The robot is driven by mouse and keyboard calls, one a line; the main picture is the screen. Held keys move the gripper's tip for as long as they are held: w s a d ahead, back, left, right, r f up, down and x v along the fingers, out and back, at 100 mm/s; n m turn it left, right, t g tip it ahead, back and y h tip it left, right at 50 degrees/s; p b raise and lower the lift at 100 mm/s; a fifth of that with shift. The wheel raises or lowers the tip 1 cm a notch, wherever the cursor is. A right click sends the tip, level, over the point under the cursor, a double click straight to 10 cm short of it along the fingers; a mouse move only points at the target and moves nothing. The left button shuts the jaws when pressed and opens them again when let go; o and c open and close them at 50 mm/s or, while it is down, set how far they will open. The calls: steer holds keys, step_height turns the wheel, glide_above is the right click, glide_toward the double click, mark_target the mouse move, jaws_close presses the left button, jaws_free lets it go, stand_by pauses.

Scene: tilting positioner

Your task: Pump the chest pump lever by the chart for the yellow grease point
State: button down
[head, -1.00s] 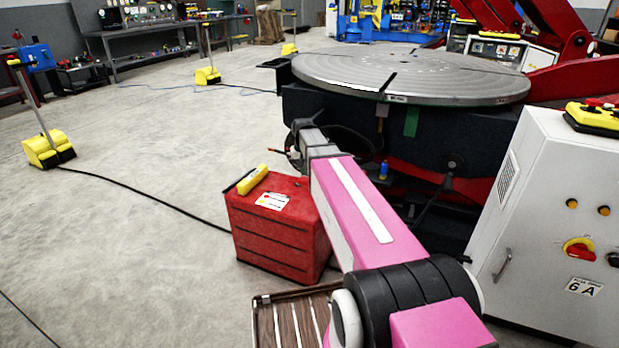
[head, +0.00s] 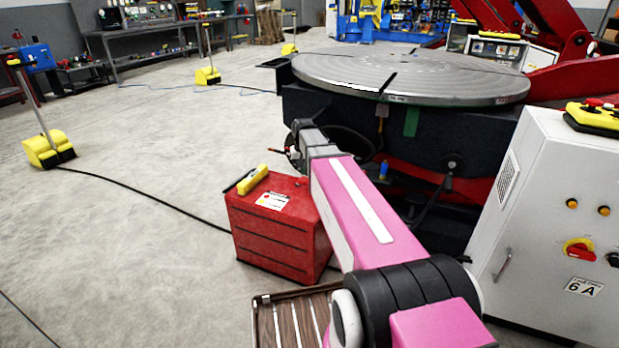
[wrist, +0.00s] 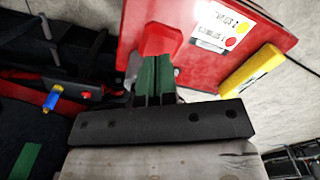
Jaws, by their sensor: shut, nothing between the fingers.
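The red chest (head: 280,235) stands on the floor in front of the positioner. The chart (head: 272,201) is a white label on its top; in the wrist view the chart (wrist: 220,27) shows a red dot and a yellow dot, its print too small to read. My gripper (wrist: 153,75) has green fingers, shut and empty, in front of a red block-like part (wrist: 156,38) at the chest's edge. I cannot tell whether they touch it, or whether this part is the pump lever. In the head view my arm hides the gripper. A blue fitting with a yellow end (wrist: 54,97) and a red knob (wrist: 86,94) sit at left.
A yellow box (head: 253,179) lies on the chest top. The round positioner table (head: 420,75) is behind my arm. A white control cabinet (head: 540,220) stands at right, and a slatted crate (head: 262,310) in front. The floor at left is open, crossed by a black cable (head: 150,195).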

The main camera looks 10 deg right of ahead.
steer(key=shift+f, duration=4.1)
steer(key=shift+r, duration=0.1)
step_height(320, 180, up, 14)
steer(key=shift+r, duration=0.25)
steer(key=shift+f+n, duration=3)
steer(key=shift+f, duration=0.25)
steer(key=shift+f, duration=0.15)
